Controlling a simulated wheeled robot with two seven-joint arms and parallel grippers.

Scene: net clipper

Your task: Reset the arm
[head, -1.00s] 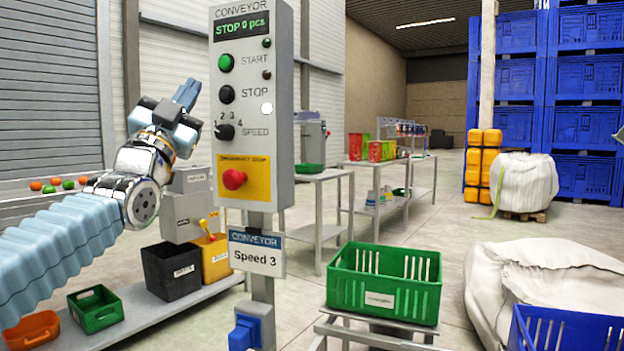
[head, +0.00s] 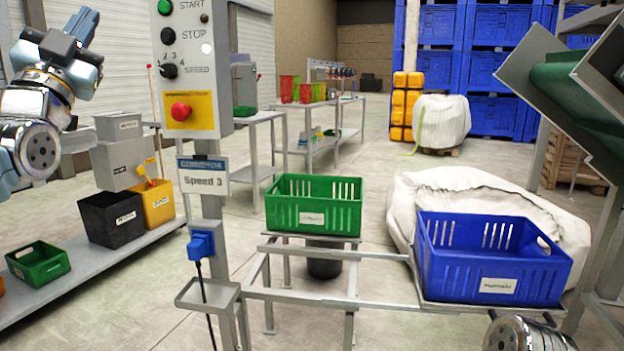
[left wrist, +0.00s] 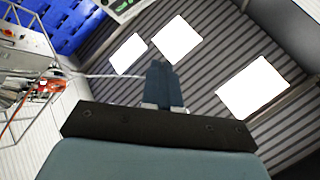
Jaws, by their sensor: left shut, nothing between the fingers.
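My left gripper (head: 85,20) is raised at the upper left of the head view, with its fingers pointing up. It is left of the grey conveyor control post and apart from it. In the left wrist view my left gripper (left wrist: 158,68) shows its two dark fingers together, with nothing between them. A silver joint of my right arm (head: 525,332) shows at the bottom right of the head view; its gripper is outside the picture.
The conveyor control box (head: 192,115) stands near my left arm. A green crate (head: 313,205) and a blue crate (head: 490,262) sit on a low metal frame. A green chute (head: 570,95) juts in at right. A white sack (head: 405,215) lies behind. Open floor extends beyond.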

